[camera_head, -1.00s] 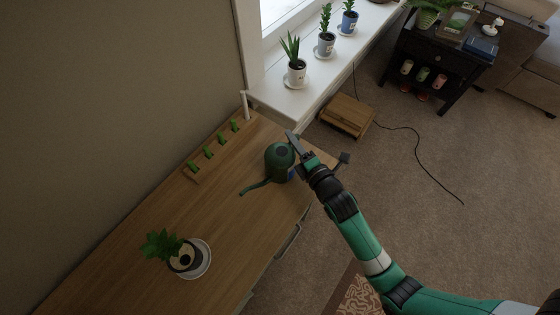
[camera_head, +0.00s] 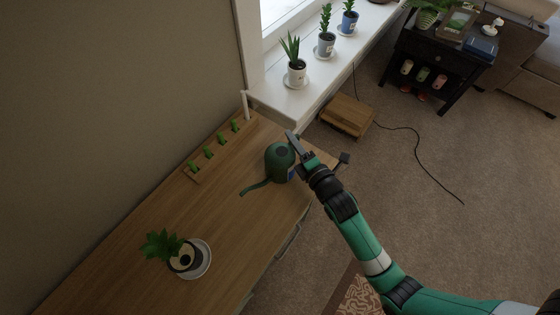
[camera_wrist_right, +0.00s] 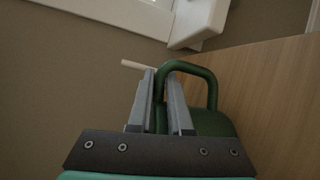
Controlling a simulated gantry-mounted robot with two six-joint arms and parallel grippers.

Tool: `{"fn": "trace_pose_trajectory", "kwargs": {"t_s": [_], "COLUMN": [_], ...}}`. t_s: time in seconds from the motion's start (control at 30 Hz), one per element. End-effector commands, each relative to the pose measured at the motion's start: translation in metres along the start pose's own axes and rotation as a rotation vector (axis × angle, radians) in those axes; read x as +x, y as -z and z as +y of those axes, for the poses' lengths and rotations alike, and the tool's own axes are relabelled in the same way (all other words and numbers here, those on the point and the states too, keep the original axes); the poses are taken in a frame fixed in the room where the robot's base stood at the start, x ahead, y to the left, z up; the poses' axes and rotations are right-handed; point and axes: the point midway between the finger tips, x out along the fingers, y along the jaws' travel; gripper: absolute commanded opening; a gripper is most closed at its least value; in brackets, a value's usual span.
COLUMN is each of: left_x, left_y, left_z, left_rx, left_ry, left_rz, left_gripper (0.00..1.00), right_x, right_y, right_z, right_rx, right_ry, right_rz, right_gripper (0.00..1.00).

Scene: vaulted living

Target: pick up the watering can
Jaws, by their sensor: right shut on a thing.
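The green watering can (camera_head: 279,160) stands upright near the right edge of the wooden cabinet top (camera_head: 215,225), its spout pointing to the lower left. My right gripper (camera_head: 296,152) reaches it from the right. In the right wrist view, the gripper (camera_wrist_right: 166,95) has its two grey fingers on either side of one leg of the green handle (camera_wrist_right: 190,67), shut on it. The can's body (camera_wrist_right: 205,124) is partly hidden behind the fingers. My left gripper is not in view.
A potted plant on a saucer (camera_head: 199,262) stands on the near part of the cabinet. A wooden tray with several small green plants (camera_head: 198,176) lies along the wall. A white windowsill (camera_head: 290,100) with potted plants is behind. The cabinet's middle is clear.

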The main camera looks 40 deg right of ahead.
Motion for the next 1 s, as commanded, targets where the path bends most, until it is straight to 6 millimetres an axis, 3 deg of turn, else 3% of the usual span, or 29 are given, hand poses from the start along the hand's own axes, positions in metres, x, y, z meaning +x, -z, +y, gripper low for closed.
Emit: {"fn": "trace_pose_trajectory", "kwargs": {"t_s": [0.63, 0.87, 1.0], "left_x": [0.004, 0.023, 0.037], "left_y": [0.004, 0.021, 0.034], "left_z": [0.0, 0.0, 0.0], "left_rx": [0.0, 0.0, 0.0], "left_ry": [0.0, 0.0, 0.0], "left_rz": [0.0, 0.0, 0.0], "left_gripper": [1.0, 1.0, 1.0], "right_x": [-0.001, -0.005, -0.034], "right_y": [-0.002, -0.01, -0.004], "right_z": [0.007, 0.041, 0.072], "right_rx": [0.0, -0.001, -0.001], "right_ry": [-0.003, -0.005, -0.005], "right_rz": [-0.001, -0.001, 0.003], "right_gripper": [0.0, 0.0, 0.0]}}
